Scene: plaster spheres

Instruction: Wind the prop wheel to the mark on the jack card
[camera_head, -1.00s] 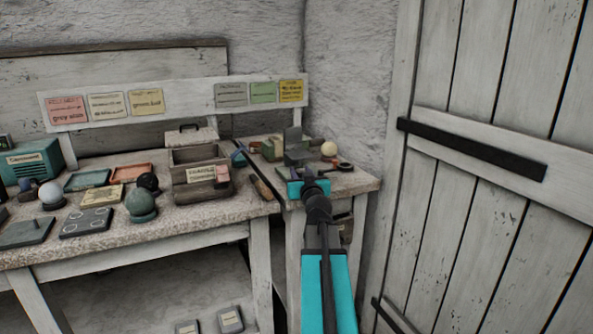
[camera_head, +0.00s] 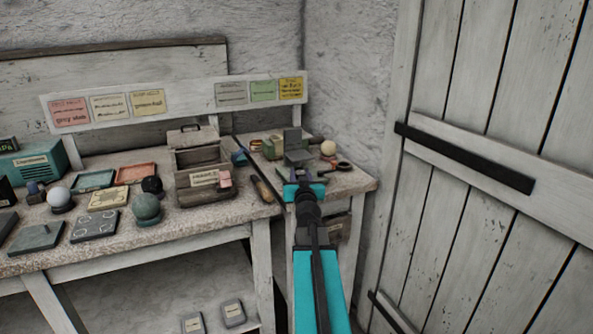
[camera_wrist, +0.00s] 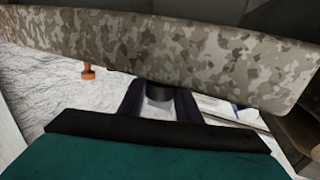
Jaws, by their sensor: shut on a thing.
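My gripper (camera_wrist: 160,108) shows in the wrist view with its two dark fingers on either side of a small dark cylinder (camera_wrist: 160,91), and it is shut on it. The cylinder sits below a thick speckled edge (camera_wrist: 200,55); I cannot tell whether it is the prop wheel.
The left bench (camera_head: 185,232) carries a green sphere (camera_head: 146,207), a pale sphere (camera_head: 57,197), trays and a wooden box (camera_head: 203,187). A cream ball (camera_head: 328,148) lies on the right bench. An orange knob (camera_wrist: 87,73) shows in the wrist view. A plank door (camera_head: 480,230) stands right.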

